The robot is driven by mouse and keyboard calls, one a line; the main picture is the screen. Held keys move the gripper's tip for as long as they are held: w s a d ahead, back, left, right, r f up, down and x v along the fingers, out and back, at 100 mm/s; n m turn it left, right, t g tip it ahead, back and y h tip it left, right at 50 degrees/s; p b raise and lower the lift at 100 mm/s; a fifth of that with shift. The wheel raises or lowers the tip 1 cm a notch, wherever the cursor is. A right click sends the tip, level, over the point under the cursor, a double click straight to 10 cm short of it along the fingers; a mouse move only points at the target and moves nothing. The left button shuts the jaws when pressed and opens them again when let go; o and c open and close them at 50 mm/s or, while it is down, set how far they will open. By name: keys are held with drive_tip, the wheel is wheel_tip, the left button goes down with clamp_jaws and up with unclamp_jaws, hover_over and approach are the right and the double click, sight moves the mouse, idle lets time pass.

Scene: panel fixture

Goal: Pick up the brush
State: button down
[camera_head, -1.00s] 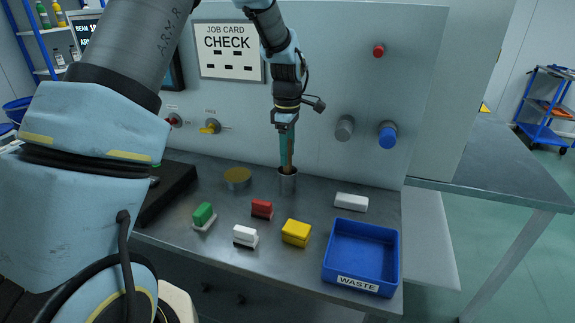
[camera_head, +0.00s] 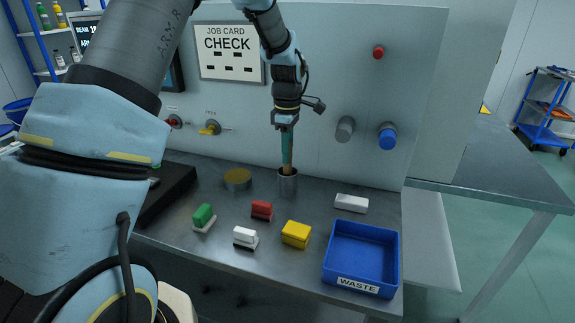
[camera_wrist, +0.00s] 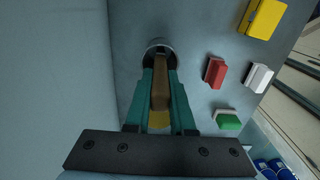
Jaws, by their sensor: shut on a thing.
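The brush (camera_wrist: 160,94) has a brown handle and stands in a small metal cup (camera_head: 287,182) on the grey bench; in the wrist view the cup's rim (camera_wrist: 157,46) shows at its far end. My gripper (camera_head: 287,160) points down above the cup, its teal fingers shut on the brush handle. In the wrist view my gripper (camera_wrist: 161,88) has one finger on each side of the handle. The lower end of the brush is hidden inside the cup.
A blue waste bin (camera_head: 361,258) stands at the bench's front right. Red (camera_head: 262,210), yellow (camera_head: 296,233), white (camera_head: 245,237) and green (camera_head: 203,216) blocks lie in front of the cup. A grey panel (camera_head: 330,60) with knobs rises close behind.

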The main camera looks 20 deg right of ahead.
wheel_tip(320, 180, up, 10)
drive_tip(key=shift+r+b, duration=0.1)
drive_tip(key=shift+b, duration=1.1)
idle(1.0)
